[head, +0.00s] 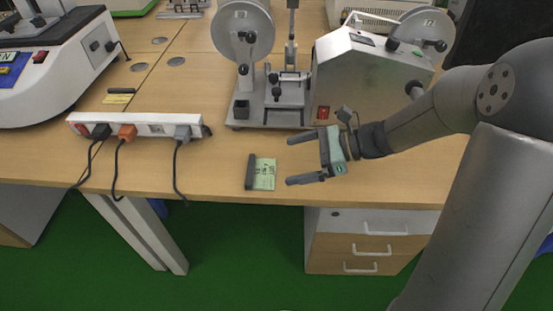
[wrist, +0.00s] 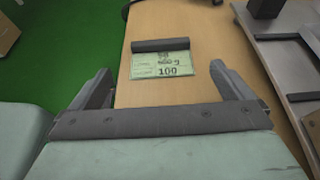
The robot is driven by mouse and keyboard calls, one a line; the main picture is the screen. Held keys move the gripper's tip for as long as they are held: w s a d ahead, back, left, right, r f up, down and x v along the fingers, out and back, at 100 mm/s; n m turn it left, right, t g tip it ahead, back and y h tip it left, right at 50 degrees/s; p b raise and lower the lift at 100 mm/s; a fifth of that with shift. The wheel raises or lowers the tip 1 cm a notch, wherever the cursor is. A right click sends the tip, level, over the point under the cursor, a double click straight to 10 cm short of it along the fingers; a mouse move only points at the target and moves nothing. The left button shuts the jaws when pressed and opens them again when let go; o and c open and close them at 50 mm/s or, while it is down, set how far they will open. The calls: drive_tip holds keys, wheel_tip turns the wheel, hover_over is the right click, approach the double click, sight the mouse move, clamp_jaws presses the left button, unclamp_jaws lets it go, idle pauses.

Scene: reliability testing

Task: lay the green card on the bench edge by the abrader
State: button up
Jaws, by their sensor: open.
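The green card (head: 265,174) lies flat on the bench (head: 225,180) near its front edge, in front of the abrader (head: 275,100). A dark grey strip (head: 250,172) runs along the card's left side. In the wrist view the card (wrist: 160,64) shows printed marks and the number 100, with the dark strip (wrist: 160,45) at its far end. My gripper (head: 290,160) is open and empty, to the right of the card in the head view. In the wrist view the card lies ahead, between the lines of the two open fingers (wrist: 167,85), apart from them.
A white power strip (head: 135,125) with plugs and hanging cables lies to the left. A white machine (head: 55,60) stands at the far left, with a small yellow and black item (head: 118,96) beside it. Green floor (head: 230,240) lies beyond the bench edge.

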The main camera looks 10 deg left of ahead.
drive_tip(key=shift+v, duration=1.15)
drive_tip(key=s+d+f+n+t+h, duration=0.1)
drive_tip(key=s+d+f+n+h, duration=0.1)
drive_tip(key=s+d+n+h, duration=1.1)
drive_tip(key=s+d+n, duration=0.2)
drive_tip(key=s+n, duration=0.2)
drive_tip(key=shift+f+h, duration=0.2)
drive_tip(key=shift+h, duration=0.1)
